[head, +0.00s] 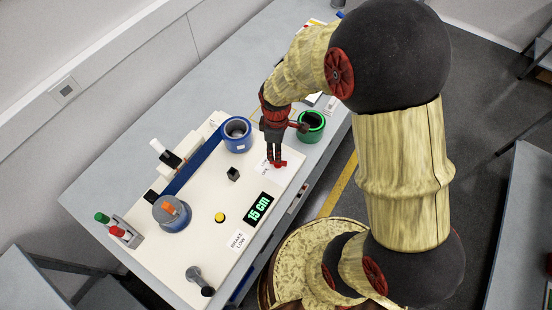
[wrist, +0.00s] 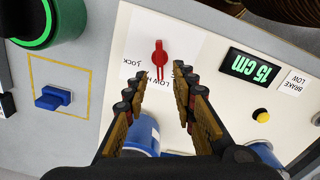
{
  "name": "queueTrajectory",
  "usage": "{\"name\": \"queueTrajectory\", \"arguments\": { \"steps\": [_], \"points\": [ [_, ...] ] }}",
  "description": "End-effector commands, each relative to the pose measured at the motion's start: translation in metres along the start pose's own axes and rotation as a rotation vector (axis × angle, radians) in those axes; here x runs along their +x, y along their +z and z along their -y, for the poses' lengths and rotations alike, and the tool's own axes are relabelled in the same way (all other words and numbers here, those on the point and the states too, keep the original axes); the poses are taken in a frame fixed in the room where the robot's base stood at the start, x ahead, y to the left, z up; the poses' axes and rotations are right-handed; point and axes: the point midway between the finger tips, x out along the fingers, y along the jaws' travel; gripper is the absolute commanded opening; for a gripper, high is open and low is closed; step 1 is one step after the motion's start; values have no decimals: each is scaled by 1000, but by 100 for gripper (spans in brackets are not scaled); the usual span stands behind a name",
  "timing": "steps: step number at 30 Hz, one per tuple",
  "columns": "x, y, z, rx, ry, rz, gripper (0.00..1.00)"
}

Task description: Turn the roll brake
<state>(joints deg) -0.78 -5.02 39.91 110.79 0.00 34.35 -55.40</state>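In the head view the red knob (head: 281,164) shows partly beside my fingertips. My gripper (wrist: 157,82) is open and empty, its two fingers spread on either side of the knob's line. In the head view my gripper (head: 274,161) points down just over the knob; I cannot tell whether it touches. A display (head: 259,208) reads 15 cm, and a label (head: 238,241) reads BRAKE LOW.
A blue block (wrist: 53,98) lies inside a yellow outline.

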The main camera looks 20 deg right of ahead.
Motion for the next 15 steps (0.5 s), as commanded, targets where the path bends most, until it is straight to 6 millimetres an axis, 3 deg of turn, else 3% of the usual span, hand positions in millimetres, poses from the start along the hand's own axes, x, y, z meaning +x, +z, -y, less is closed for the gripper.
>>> {"name": "queueTrajectory", "arguments": {
  "steps": [9, 15],
  "points": [
    [49, 0, 1, 2, -2, 2, 26],
    [61, 0, 0, 2, 0, 0, 26]
  ]
}}
